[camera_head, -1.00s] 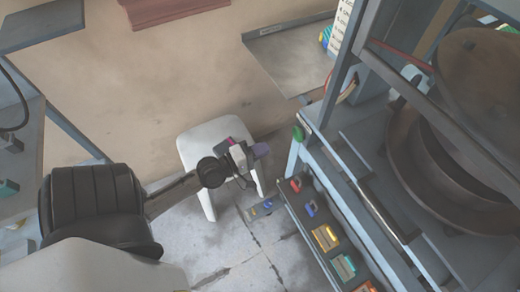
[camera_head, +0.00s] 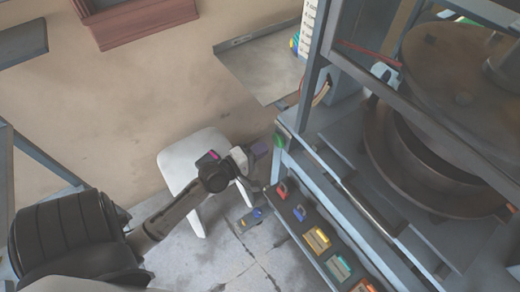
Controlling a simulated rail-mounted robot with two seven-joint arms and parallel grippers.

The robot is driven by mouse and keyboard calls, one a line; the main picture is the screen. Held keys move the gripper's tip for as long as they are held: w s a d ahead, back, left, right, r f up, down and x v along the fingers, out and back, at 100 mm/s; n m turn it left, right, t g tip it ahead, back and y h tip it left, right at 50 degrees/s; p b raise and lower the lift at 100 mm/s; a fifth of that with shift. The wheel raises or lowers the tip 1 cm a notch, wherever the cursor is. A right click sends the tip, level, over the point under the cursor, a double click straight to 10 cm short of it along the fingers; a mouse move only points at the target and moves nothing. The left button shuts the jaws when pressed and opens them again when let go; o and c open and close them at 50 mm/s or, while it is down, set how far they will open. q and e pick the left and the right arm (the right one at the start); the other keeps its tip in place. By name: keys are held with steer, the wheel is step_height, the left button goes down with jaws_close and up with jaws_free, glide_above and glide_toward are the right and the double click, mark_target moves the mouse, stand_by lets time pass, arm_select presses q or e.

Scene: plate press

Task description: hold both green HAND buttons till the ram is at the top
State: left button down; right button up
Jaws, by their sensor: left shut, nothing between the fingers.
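A green button (camera_head: 279,140) sits at the near left corner of the press (camera_head: 345,150). I take it for one of the HAND buttons; its label is not readable. My left gripper (camera_head: 260,149) is shut and empty, with its purple-grey tip just left of this button. A small gap seems to remain, but I cannot tell for sure whether they touch. A second green HAND button is not visible. The press's large round brown plate (camera_head: 440,65) stands above a ring-shaped part (camera_head: 385,160); how high the ram is cannot be read. My right gripper is not in view.
A white stool (camera_head: 180,160) stands under my left forearm. A dark panel (camera_head: 315,232) on the press front carries red, blue, yellow and teal parts. A grey shelf (camera_head: 255,70) juts from the wall. A small box (camera_head: 250,220) lies on the tiled floor.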

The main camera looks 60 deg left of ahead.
mark_target(276, 142)
arm_select(q)
steer(key=shift+w+p, duration=0.4)
steer(key=shift+w, duration=0.75)
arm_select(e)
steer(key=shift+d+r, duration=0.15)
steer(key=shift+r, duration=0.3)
arm_select(q)
steer(key=shift+w, duration=0.7)
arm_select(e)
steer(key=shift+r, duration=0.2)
arm_select(q)
steer(key=shift+s+p, duration=0.15)
steer(key=shift+p, duration=0.3)
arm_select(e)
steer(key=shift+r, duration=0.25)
arm_select(q)
steer(key=shift+s, duration=0.1)
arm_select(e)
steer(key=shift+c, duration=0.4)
